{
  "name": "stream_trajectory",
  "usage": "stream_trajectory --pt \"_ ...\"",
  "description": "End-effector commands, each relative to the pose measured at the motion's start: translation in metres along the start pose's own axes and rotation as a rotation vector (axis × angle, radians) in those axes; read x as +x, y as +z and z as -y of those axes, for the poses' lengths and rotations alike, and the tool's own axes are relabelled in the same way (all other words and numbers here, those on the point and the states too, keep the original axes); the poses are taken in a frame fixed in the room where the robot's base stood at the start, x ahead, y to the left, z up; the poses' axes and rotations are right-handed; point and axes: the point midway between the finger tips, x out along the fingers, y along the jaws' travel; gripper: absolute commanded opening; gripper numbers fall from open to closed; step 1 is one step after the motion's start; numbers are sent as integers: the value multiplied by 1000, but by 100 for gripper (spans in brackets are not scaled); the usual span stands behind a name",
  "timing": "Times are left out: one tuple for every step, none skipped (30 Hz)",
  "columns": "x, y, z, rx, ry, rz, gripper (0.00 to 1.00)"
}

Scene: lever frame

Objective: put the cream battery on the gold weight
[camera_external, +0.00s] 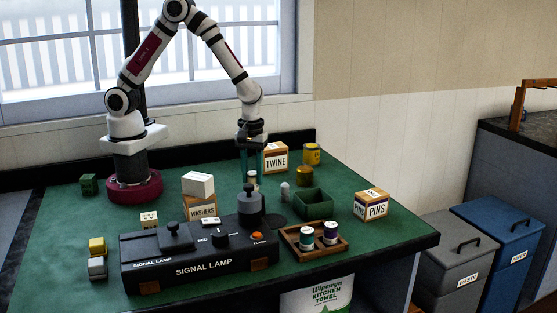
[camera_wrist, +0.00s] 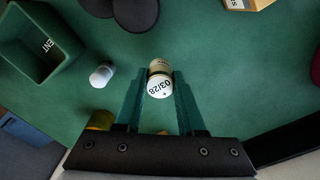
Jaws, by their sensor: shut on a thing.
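The cream battery (camera_wrist: 160,85) is between the fingertips of my gripper (camera_wrist: 160,78), with a plus sign and "03/28" on its pale end. In the external view the battery (camera_external: 252,176) shows small below my gripper (camera_external: 251,168), behind the black lamp box. I cannot tell whether it touches the table. The gold weight (camera_external: 304,176) is a short dull-gold cylinder on the green table, right of my gripper and behind the green bin. In the wrist view the gold weight (camera_wrist: 101,120) is partly hidden by my gripper's left side.
A green bin (camera_external: 314,204) and a small whitish rounded piece (camera_external: 285,191) stand close by on the right. The TWINE box (camera_external: 276,158) and a yellow can (camera_external: 312,154) stand behind. The signal lamp box (camera_external: 195,258) with its knobs fills the front; a wooden tray (camera_external: 332,249) holds two jars.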

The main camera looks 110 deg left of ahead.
Motion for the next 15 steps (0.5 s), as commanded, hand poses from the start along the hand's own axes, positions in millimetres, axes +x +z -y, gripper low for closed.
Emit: stream_trajectory --pt "-15 0 -2 -1 7 -1 0" --pt "-24 0 -2 -1 7 -1 0" --pt "-34 0 -2 0 7 -1 0" --pt "-41 0 -2 0 6 -1 0" --pt "-48 0 -1 -1 6 -1 0" --pt "-55 0 -1 -1 5 0 0" --pt "-60 0 -1 0 4 -1 0" --pt "-63 0 -1 0 4 -1 0" --pt "-67 0 -1 -1 3 -1 0" --pt "-69 0 -1 -1 2 0 0" --pt "-71 -1 -3 -2 1 0 0" --pt "-74 -2 -9 -4 2 1 0" --pt "-78 -4 -15 -4 3 1 0" --pt "-82 -6 -23 -6 3 1 0" --pt "-88 -8 -35 -9 3 3 0"
